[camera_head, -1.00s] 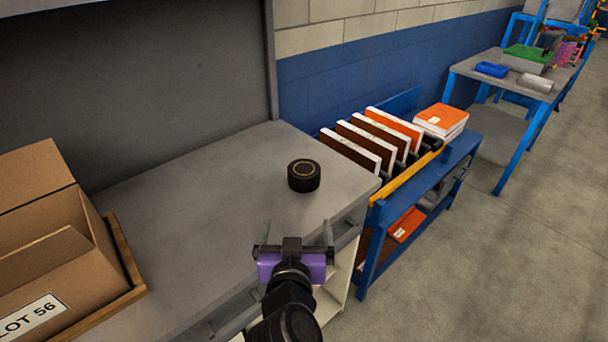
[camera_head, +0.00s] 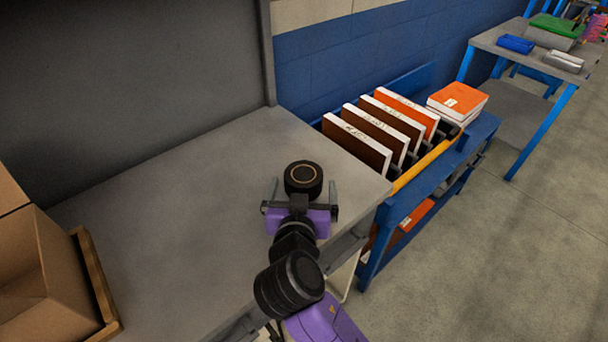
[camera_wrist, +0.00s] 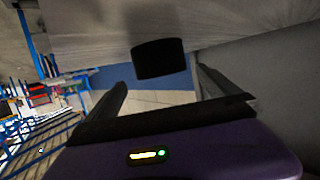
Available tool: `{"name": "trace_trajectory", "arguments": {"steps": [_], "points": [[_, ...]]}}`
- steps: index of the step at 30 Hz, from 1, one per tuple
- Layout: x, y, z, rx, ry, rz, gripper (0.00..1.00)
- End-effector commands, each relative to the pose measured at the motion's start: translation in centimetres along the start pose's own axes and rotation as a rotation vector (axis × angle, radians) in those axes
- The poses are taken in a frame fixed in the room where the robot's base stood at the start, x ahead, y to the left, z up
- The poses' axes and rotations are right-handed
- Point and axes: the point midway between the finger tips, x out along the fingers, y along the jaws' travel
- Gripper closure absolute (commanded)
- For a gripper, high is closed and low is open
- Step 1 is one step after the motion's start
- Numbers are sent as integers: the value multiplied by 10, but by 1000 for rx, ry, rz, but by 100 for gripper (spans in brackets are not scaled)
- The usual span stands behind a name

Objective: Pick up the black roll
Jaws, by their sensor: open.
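The black roll (camera_head: 303,178) is a short dark cylinder with a tan ring on its top. It stands on the grey worktop (camera_head: 190,200), near the right end. My gripper (camera_head: 304,190) is open, with its two fingers pointing at the roll, one toward each side of it. In the wrist view the roll (camera_wrist: 159,58) shows ahead of the gap between the fingertips (camera_wrist: 160,80). The gripper holds nothing. I cannot tell whether the fingertips reach past the roll's near side.
A cardboard box (camera_head: 45,270) sits in a wooden-edged tray (camera_head: 95,285) at the left. A blue cart (camera_head: 400,220) with upright panels (camera_head: 375,135) and an orange-topped stack (camera_head: 457,103) stands right of the worktop. The worktop around the roll is clear.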

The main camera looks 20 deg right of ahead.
Motion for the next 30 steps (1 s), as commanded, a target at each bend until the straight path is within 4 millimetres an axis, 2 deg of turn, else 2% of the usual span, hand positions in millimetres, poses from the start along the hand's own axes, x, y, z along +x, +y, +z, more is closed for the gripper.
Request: {"name": "trace_trajectory", "arguments": {"steps": [12,22,30], "points": [[51,-2,-5,1,0,1,0],[58,-2,-4,1,0,-1,0],[58,-2,-4,1,0,-1,53]]}}
